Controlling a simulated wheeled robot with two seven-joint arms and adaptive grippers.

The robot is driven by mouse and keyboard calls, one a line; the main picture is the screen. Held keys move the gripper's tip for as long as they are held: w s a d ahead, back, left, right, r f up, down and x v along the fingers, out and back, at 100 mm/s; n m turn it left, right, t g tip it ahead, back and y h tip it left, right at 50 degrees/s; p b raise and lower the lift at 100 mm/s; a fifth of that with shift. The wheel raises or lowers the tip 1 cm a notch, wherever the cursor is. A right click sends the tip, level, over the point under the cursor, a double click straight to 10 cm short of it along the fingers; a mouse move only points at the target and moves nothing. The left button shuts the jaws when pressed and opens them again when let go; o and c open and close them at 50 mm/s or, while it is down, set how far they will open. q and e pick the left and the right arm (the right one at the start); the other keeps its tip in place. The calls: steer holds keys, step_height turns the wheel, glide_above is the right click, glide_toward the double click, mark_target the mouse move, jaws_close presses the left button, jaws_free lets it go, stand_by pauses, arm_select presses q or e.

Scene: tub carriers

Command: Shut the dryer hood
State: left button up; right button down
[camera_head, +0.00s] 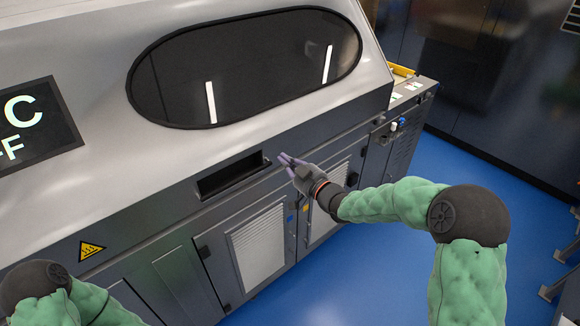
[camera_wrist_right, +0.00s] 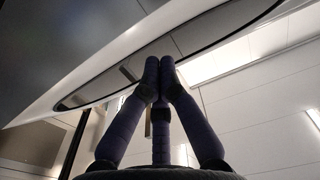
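The dryer hood (camera_head: 95,140) is the pale metal upper cover with a long dark oval window (camera_head: 245,70). Its lower edge lies along the dark front of the machine, and I see no clear gap there. In the right wrist view the hood (camera_wrist_right: 110,50) slants overhead, with its window at a steep angle. My right gripper (camera_head: 283,158) is just right of the dark recessed slot (camera_head: 232,176) below the hood. In the wrist view its purple fingers (camera_wrist_right: 160,64) come together at the tips, with nothing between them. My left gripper is out of view.
A dark display panel (camera_head: 30,125) is on the left of the machine. Louvred doors (camera_head: 260,245) are below the slot. Blue floor (camera_head: 375,255) is open to the right, with dark cabinets (camera_head: 500,90) behind it.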

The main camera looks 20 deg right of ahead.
mark_target(266, 165)
steer(key=shift+t, duration=0.4)
steer(key=w+a+f+b, duration=0.1)
steer(key=w+f+b, duration=0.1)
steer(key=f, duration=0.1)
steer(key=w+f+b, duration=0.2)
steer(key=b, duration=0.1)
steer(key=w+a+f+b, duration=0.1)
steer(key=w+f+b, duration=0.2)
steer(key=shift+a+f, duration=0.3)
steer(key=shift+f, duration=0.05)
steer(key=shift+a, duration=0.1)
